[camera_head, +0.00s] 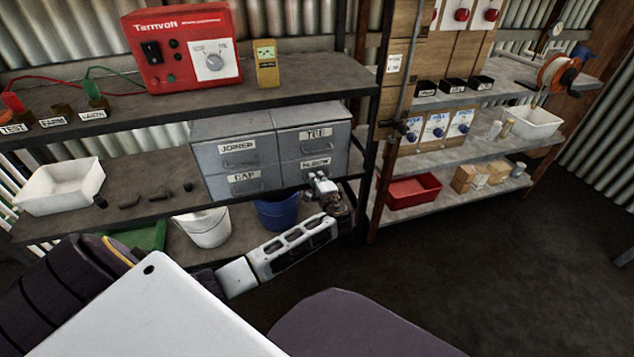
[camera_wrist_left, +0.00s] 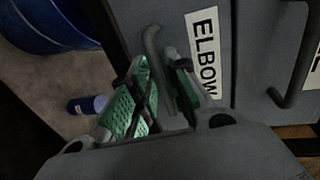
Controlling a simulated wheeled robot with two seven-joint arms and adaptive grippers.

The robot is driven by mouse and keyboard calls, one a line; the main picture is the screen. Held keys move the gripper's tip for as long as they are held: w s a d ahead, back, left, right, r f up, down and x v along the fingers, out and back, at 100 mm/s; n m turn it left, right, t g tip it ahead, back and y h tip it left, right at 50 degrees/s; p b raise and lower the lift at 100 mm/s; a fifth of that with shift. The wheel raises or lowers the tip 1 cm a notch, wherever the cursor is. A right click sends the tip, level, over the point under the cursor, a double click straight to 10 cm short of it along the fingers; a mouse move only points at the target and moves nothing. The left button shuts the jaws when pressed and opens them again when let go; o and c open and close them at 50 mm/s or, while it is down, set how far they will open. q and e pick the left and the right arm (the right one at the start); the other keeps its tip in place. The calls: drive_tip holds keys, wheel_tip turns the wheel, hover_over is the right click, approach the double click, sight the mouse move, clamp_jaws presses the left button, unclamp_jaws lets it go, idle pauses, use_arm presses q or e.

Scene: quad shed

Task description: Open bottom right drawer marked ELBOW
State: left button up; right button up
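The grey drawer cabinet (camera_head: 226,128) stands on the middle shelf with drawers labelled JOINER, CAP, TEE and ELBOW. The ELBOW drawer (camera_head: 296,172) is at the bottom right and looks flush with the cabinet. Its label (camera_wrist_left: 206,55) shows large in the left wrist view. My left gripper (camera_head: 321,184) is at this drawer's front and covers part of it. In the wrist view its green-padded fingers (camera_wrist_left: 158,82) are apart, with the dark drawer handle (camera_wrist_left: 151,42) between them. I cannot tell whether either finger touches the handle. My right gripper is not in view.
Another drawer's handle (camera_wrist_left: 296,62) is close beside the gripper. A blue bucket (camera_head: 278,214) and a white bucket (camera_head: 203,228) stand below the cabinet. A shelf post (camera_head: 369,150) is just right of it. Open floor (camera_head: 480,250) lies to the right.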

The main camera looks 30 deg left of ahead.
use_arm(q)
drive_tip(key=shift+w+a, duration=0.3)
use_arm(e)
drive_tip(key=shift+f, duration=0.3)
use_arm(q)
clamp_jaws()
drive_tip(key=shift+s+d, duration=0.1)
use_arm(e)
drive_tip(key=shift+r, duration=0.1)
